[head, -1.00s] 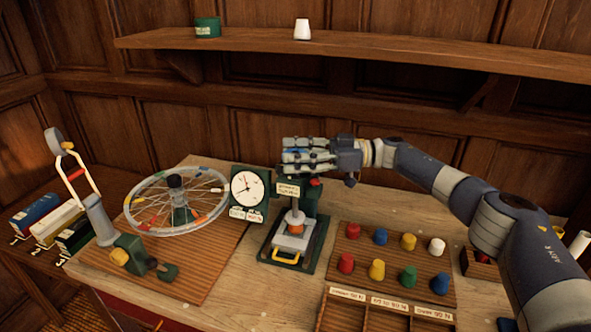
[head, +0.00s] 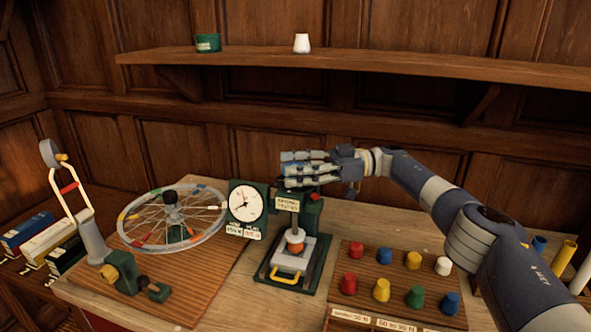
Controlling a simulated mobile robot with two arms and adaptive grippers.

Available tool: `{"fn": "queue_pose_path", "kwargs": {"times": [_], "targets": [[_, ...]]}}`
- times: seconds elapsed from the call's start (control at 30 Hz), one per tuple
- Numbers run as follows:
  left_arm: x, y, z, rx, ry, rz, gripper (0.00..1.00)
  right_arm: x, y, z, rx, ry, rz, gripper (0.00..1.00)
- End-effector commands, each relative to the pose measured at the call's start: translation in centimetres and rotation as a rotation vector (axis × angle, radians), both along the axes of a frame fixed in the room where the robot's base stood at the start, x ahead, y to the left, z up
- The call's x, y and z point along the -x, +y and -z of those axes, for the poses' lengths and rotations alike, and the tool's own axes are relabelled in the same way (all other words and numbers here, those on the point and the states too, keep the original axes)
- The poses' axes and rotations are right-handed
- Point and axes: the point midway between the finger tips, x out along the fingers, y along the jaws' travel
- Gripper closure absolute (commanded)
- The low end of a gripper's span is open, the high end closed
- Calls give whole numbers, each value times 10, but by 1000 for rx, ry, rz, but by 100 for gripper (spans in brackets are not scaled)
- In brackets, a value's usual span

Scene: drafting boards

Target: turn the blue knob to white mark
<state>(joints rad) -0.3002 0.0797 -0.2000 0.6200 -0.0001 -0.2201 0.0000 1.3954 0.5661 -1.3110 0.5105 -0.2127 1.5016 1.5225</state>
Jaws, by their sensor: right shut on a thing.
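My right gripper (head: 308,170) reaches in from the right to the top of a green stand (head: 312,212). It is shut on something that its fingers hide. The stand has a pale label (head: 287,203) and a small red part (head: 316,196) just below the fingers. Below them, an orange piece (head: 295,238) sits over a grey block with a yellow handle (head: 285,279). I cannot make out a blue knob or a white mark on the stand. My left gripper is not in view.
A dial gauge (head: 246,203) and a spoked wheel (head: 172,225) stand left of the green stand. A pegboard (head: 365,277) with several coloured pegs is to the right. A wooden shelf (head: 400,62) runs above the arm, holding a green tin (head: 208,43) and a white cup (head: 301,43).

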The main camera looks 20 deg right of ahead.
Motion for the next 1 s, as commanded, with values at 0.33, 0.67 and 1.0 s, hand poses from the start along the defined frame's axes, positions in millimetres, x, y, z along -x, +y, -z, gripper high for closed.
{"fn": "queue_pose_path", "kwargs": {"times": [0.33, 0.67, 1.0], "targets": [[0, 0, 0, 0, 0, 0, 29, 0, 1, -1, -1, -1, 0, 29], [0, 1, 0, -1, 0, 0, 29, 0, 1, -19, -1, -5, -1, 29], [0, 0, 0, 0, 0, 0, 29, 0, 1, -82, -1, -4, -1, 29]]}}
